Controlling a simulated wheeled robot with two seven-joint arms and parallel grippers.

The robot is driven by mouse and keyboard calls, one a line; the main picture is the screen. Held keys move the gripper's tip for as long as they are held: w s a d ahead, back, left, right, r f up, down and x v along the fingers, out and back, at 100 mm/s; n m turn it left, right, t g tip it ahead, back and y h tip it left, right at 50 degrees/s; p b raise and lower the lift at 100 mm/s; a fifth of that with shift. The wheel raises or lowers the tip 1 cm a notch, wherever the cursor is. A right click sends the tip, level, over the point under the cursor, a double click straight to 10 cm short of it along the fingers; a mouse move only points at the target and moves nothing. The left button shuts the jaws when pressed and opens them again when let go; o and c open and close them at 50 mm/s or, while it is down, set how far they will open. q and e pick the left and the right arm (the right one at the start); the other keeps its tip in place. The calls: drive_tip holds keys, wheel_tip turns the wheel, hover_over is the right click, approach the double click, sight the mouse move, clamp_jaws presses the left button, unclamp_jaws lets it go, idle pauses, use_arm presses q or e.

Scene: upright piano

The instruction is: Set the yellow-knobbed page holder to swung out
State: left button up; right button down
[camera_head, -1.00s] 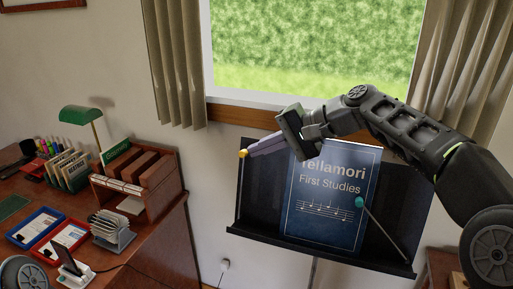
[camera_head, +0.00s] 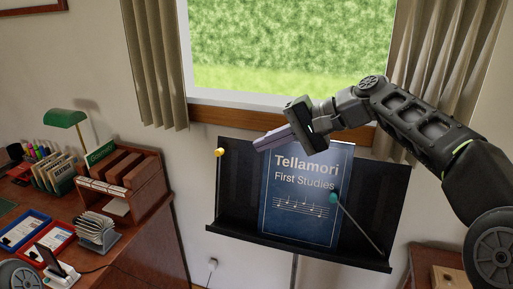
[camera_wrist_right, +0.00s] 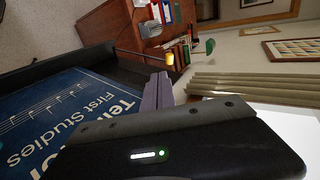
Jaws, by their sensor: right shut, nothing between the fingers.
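The yellow-knobbed page holder (camera_head: 220,153) stands nearly upright at the left edge of the black music stand (camera_head: 240,229), clear of the book. Its knob also shows in the right wrist view (camera_wrist_right: 169,58), just beyond my fingertips. The blue Tellamori book (camera_head: 305,185) rests on the stand. The teal-knobbed page holder (camera_head: 333,198) leans in over the book's lower right. My right gripper (camera_head: 259,145) is shut and empty, by the book's upper left corner, apart from the yellow knob and to its right. My left gripper is out of view.
The window with its wooden sill (camera_head: 235,118) is behind the stand. A desk (camera_head: 140,235) with a letter rack (camera_head: 125,185), green lamp (camera_head: 65,117) and trays is at left. Bare wall lies between desk and stand.

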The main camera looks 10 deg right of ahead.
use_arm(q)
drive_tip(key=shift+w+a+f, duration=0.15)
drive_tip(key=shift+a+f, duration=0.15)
use_arm(e)
drive_tip(key=r+v, duration=0.1)
drive_tip(key=v, duration=0.5)
drive_tip(key=shift+r, duration=0.2)
drive_tip(key=shift+a, duration=0.1)
